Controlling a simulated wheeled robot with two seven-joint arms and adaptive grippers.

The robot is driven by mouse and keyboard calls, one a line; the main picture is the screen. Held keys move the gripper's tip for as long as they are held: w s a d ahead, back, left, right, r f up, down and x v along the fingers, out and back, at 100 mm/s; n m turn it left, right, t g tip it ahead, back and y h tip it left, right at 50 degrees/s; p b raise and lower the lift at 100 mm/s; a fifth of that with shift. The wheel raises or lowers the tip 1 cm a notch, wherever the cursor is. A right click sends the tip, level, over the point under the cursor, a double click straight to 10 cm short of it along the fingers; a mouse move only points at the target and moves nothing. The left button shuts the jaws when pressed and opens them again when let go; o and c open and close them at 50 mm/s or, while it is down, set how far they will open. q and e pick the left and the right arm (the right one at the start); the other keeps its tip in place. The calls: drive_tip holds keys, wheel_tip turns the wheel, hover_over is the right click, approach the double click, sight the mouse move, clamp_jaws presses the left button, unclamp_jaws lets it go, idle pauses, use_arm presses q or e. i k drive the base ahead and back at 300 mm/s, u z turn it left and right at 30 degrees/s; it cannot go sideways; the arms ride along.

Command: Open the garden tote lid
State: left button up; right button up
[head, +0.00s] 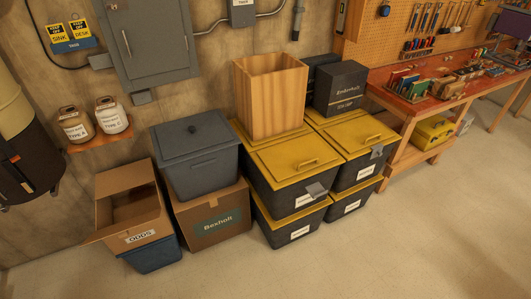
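Black totes with yellow lids stand stacked in two columns by the wall. The upper left tote (270,190) has a shut yellow lid (280,152) with a handle and a grey tab over its front edge. The upper right tote (350,176) also has a shut yellow lid (345,143) with a handle and a grey tab. Their white labels are too small to read, so I cannot tell which is the garden tote. Neither of my grippers is in view.
A tall wooden box (270,95) and a dark box (340,88) stand on the totes' rear. A lidded grey bin (197,165) sits on a cardboard box (210,222) to the left. A red workbench (395,85) stands right. The front floor is clear.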

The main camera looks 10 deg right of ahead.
sight(284, 164)
drive_tip(key=u, duration=0.2)
drive_tip(key=i, duration=1.35)
drive_tip(key=z, duration=0.6)
